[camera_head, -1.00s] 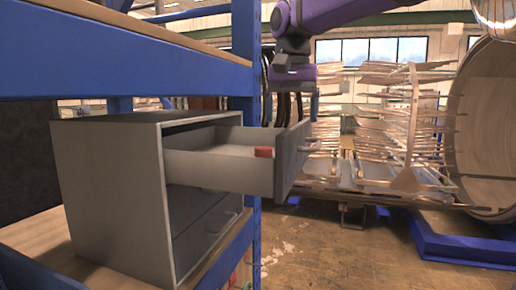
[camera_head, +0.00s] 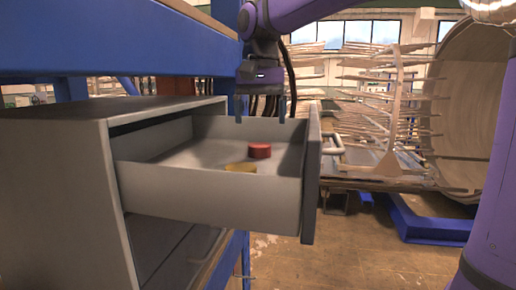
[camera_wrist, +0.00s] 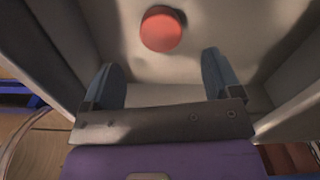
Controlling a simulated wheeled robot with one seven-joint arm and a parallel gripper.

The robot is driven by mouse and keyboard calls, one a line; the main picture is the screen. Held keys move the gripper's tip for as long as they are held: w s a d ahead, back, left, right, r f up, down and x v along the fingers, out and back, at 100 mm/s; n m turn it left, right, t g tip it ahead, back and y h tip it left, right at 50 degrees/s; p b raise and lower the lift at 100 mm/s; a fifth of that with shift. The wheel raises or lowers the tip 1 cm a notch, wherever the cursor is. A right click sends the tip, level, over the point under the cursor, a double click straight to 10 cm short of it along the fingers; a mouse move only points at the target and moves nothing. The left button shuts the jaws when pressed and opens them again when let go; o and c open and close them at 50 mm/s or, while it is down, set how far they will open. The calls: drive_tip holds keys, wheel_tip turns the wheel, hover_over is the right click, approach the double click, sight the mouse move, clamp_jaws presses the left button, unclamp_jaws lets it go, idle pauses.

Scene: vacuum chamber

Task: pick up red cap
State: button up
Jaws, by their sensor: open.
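The red cap (camera_head: 260,150) is a short round piece lying on the floor of the open top drawer (camera_head: 210,200), near the drawer's front panel. In the wrist view the red cap (camera_wrist: 161,30) shows ahead of my fingers and roughly between them. My gripper (camera_head: 260,118) points down over the drawer, above the cap and apart from it. In the wrist view my gripper (camera_wrist: 160,82) has its two fingers spread wide with nothing between them.
A yellow piece (camera_head: 240,168) lies in the drawer close to the cap. Drawer walls stand on each side of my fingers. The grey cabinet (camera_head: 60,190) sits under a blue shelf beam (camera_head: 120,40). Racks and a large round chamber (camera_head: 465,110) stand beyond.

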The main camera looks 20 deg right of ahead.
sight(259, 144)
drive_tip(key=shift+w+f, duration=0.1)
drive_tip(key=shift+f, duration=3.15)
drive_tip(key=shift+c, duration=0.5)
drive_tip(key=c, duration=0.9)
